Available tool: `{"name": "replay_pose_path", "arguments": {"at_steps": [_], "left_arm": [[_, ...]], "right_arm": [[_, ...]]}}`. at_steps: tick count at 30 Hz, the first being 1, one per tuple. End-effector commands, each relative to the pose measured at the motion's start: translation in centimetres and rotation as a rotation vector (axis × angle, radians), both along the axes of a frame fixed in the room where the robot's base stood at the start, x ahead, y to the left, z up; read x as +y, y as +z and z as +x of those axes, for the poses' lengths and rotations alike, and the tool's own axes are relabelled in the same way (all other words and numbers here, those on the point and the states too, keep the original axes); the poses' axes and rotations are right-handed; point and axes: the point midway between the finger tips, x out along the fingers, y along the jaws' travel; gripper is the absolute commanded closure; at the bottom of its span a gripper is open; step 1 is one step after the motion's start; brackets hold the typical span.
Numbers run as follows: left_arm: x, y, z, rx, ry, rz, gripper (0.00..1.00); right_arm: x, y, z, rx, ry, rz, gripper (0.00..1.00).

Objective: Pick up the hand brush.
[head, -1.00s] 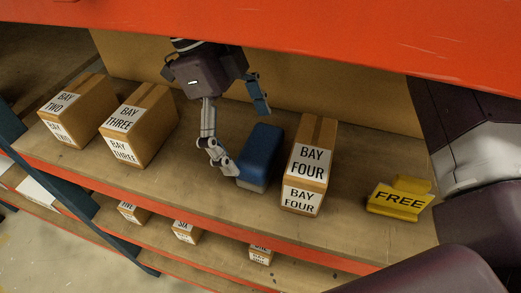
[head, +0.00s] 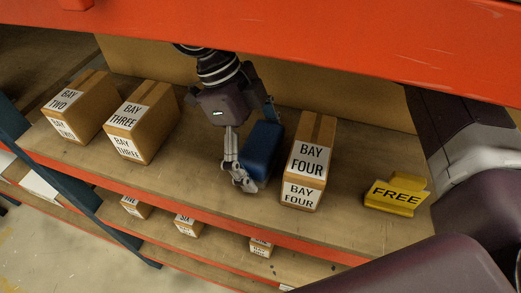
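The hand brush (head: 263,147) appears as a blue block standing on the wooden shelf, just left of the BAY FOUR box. Its lower left part is hidden by a finger. My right gripper (head: 256,146) comes down from the upper back, with its purple palm to the upper left of the brush. One grey finger is at the brush's front left side; the other is at its back and partly hidden behind it. The fingers look spread with the brush between them. I cannot tell whether they touch it. My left gripper is not in view.
The BAY FOUR box (head: 308,160) stands close to the right of the brush. The BAY THREE box (head: 141,121) and BAY TWO box (head: 77,107) stand to the left. A yellow FREE sign (head: 396,194) is at the right. An orange beam (head: 330,45) crosses above.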

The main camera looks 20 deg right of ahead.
Motion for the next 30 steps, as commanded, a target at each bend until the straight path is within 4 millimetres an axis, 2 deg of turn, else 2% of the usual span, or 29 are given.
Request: {"name": "replay_pose_path", "arguments": {"at_steps": [2, 10, 30], "left_arm": [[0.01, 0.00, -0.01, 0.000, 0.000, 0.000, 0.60], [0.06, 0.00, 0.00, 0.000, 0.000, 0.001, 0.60], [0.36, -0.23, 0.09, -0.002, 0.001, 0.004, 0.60]], "right_arm": [[0.01, 0.02, 0.00, 0.000, 0.000, 0.000, 0.12], [0.01, 0.02, 0.00, 0.000, 0.000, 0.000, 0.42], [0.56, 0.23, -0.11, 0.000, -0.001, 0.000, 0.43]]}}
